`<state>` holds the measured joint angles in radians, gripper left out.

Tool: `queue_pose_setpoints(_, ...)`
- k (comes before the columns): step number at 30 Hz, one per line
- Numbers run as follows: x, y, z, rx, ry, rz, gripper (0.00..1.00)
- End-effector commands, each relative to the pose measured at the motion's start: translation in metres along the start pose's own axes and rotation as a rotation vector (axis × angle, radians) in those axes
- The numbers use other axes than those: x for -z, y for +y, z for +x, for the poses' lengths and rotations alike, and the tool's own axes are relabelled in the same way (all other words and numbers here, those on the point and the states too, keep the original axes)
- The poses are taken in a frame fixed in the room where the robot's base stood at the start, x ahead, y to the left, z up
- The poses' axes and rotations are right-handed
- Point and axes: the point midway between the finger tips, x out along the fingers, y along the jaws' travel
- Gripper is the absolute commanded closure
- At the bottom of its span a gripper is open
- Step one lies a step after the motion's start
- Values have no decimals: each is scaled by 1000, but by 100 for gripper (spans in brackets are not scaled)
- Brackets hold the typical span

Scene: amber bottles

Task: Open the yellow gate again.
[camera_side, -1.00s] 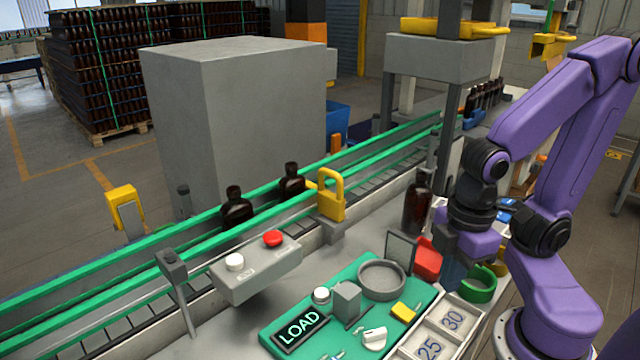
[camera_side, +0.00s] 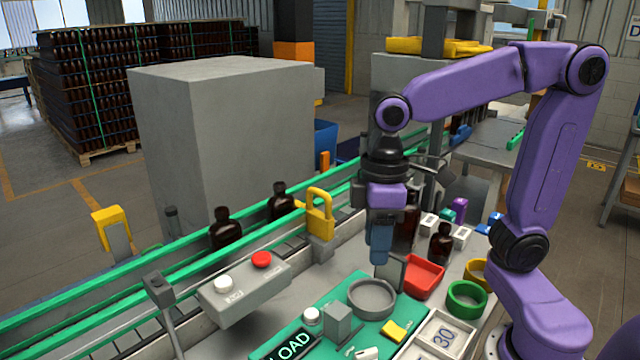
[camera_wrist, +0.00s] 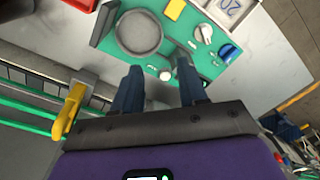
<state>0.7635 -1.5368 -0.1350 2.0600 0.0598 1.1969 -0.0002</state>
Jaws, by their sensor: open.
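The yellow gate (camera_side: 319,215) is a padlock-shaped loop on a grey post at the near side of the conveyor (camera_side: 120,275). It also shows at the left in the wrist view (camera_wrist: 68,112). Two dark amber bottles stand on the conveyor, one just left of the gate (camera_side: 280,203) and one further left (camera_side: 225,228). A yellow part reaches from the gate toward the nearer bottle; its exact position is unclear. My gripper (camera_side: 379,245) points down, to the right of the gate and apart from it. In the wrist view its blue fingers (camera_wrist: 158,90) are spread with nothing between them.
A control box with a white button (camera_side: 224,284) and a red button (camera_side: 261,259) stands left of the gate. A green panel (camera_side: 345,292) carries a grey ring (camera_side: 371,297). A red tray (camera_side: 422,277) and a green ring (camera_side: 467,299) lie right. Bottles stand behind my gripper.

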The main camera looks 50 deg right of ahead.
Motion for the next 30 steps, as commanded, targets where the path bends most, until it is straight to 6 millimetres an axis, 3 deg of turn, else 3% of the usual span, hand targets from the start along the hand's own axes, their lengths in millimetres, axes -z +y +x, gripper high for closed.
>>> queue_pose_setpoints(1,15,11,-11,7,5,51,58)
queue_pose_setpoints(6,50,48,-47,34,9,202,58)
queue_pose_setpoints(13,79,107,-94,70,26,394,58)
queue_pose_setpoints(18,85,153,-127,94,42,527,58)
queue_pose_setpoints(24,78,200,-159,116,62,659,58)
queue_pose_setpoints(30,67,223,-175,126,73,727,58)
